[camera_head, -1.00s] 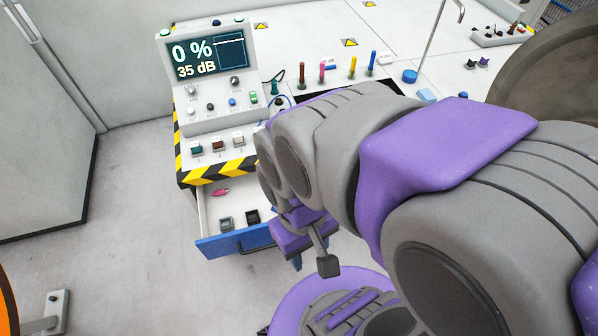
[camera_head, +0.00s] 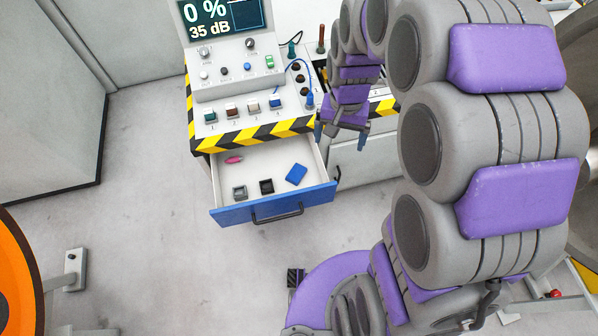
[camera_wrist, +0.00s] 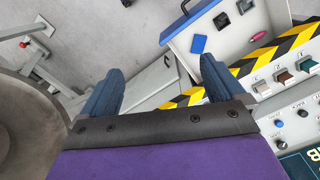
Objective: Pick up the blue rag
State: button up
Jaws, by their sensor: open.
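The blue rag (camera_head: 297,174) lies flat inside the open drawer (camera_head: 233,215), at the right side of its floor. It also shows in the wrist view (camera_wrist: 198,44) as a small blue patch near the drawer wall. My gripper (camera_head: 341,137) is open and empty. It is above and to the right of the drawer, beside the striped cabinet edge, apart from the rag. In the wrist view its two blue fingers (camera_wrist: 158,88) are spread wide, with the drawer beyond them.
The drawer also holds a pink item (camera_head: 233,160), a grey block (camera_head: 240,192) and a black block (camera_head: 266,186). The control panel (camera_head: 232,70) with switches stands above it. A black handle (camera_head: 278,214) sticks out from the drawer front. Floor at left is clear.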

jog(key=w+a+f+m, duration=0.1)
jog(key=w+a+f, duration=0.6)
jog(key=w+f, duration=0.25)
jog(key=m+t, duration=0.1)
jog(key=m, duration=0.1)
send_over(296, 172)
notch_tip(296, 172, down, 26)
jog(key=f, duration=0.2)
jog(key=f+b, duration=0.1)
jog(key=f, duration=0.4)
jog(key=shift+w+a+f, duration=0.15)
jog(key=shift+a+f, duration=0.15)
jog(key=shift+a, duration=0.1)
jog(key=shift+d+f+b, duration=0.45)
jog(key=shift+d+f, duration=0.1)
jog(key=shift+f, duration=0.1)
jog(key=f, duration=0.2)
jog(key=f+b, duration=0.1)
jog(key=shift+s+f, duration=0.25)
jog(key=shift+f, duration=0.05)
jog(key=shift+a+f, duration=0.3)
jog(key=shift+f, duration=0.1)
jog(key=shift+d+r, duration=0.1)
jog(key=shift+d, duration=0.2)
jog(key=c, duration=0.5)
jog(key=shift+a, duration=0.2)
jog(key=c, duration=0.7)
